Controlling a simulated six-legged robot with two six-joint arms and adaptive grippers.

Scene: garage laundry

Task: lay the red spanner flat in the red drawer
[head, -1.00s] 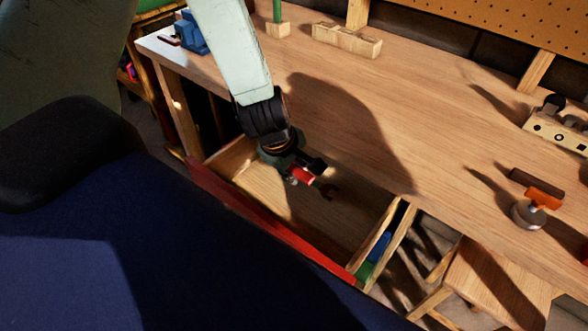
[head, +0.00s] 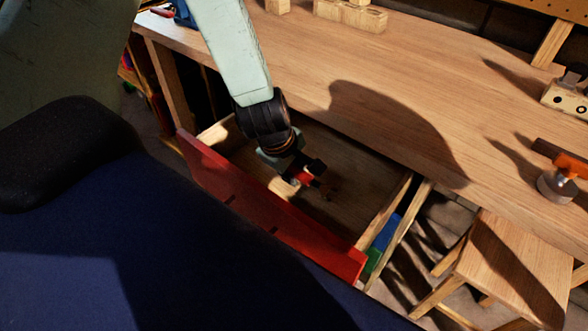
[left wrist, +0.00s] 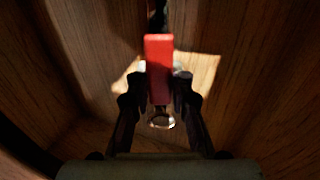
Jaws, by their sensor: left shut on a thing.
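The red drawer (head: 265,220) is pulled out from under the wooden bench, with a red front and a bare wooden inside. My left gripper (head: 298,177) is inside the drawer's outline, between its walls. It is shut on the red spanner (head: 304,178), whose red handle shows between the fingers. In the left wrist view the spanner (left wrist: 159,68) sits between the fingertips of the left gripper (left wrist: 160,85), with a metal ring end below. Its far end is dark and hard to make out. I cannot tell whether it touches the drawer floor. My right gripper is not in view.
The wooden bench top (head: 390,90) lies behind the drawer, mostly clear. Wooden blocks (head: 350,14) stand at its back. A wooden stool (head: 510,255) stands right of the drawer, and blue and green things (head: 383,235) lie beside the drawer's right wall.

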